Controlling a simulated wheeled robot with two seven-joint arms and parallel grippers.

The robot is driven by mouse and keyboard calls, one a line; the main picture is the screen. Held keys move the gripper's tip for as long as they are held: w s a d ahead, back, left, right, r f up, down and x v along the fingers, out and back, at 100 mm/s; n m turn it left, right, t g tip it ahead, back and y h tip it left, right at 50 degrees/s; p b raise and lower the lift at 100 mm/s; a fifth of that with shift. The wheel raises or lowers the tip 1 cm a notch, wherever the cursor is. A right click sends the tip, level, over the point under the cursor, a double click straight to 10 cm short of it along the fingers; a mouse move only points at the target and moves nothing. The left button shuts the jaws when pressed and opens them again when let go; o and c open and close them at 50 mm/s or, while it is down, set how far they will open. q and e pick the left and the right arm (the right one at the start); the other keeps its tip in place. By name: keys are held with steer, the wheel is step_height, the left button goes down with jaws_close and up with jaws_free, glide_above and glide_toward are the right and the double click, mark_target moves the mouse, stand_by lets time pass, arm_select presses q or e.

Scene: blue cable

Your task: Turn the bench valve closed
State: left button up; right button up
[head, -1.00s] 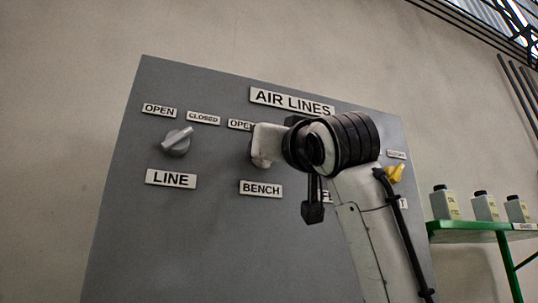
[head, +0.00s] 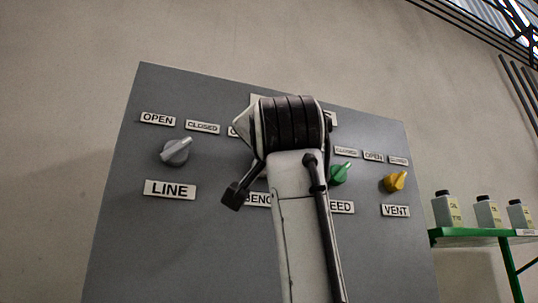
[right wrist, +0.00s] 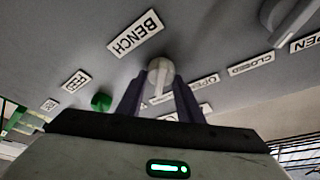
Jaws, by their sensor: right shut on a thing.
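The bench valve (right wrist: 159,68) is a pale round knob above my fingers in the right wrist view, beside the BENCH label (right wrist: 135,33). My right gripper (right wrist: 160,88) is shut on it, one dark finger on each side. In the head view my right arm hides the valve, the gripper and part of the BENCH label (head: 257,199). Whether the knob's pointer is at OPEN or CLOSED cannot be told. My left gripper is in neither current view.
The grey panel (head: 130,240) also carries the grey LINE knob (head: 176,152) at left, the green FEED knob (head: 339,173) and the yellow VENT knob (head: 396,181) at right. A green shelf (head: 465,238) with several bottles stands at the far right.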

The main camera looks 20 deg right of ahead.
steer(key=shift+m, duration=0.3)
steer(key=o, duration=1)
steer(key=shift+r+p, duration=0.85)
steer(key=shift+r, duration=4.2)
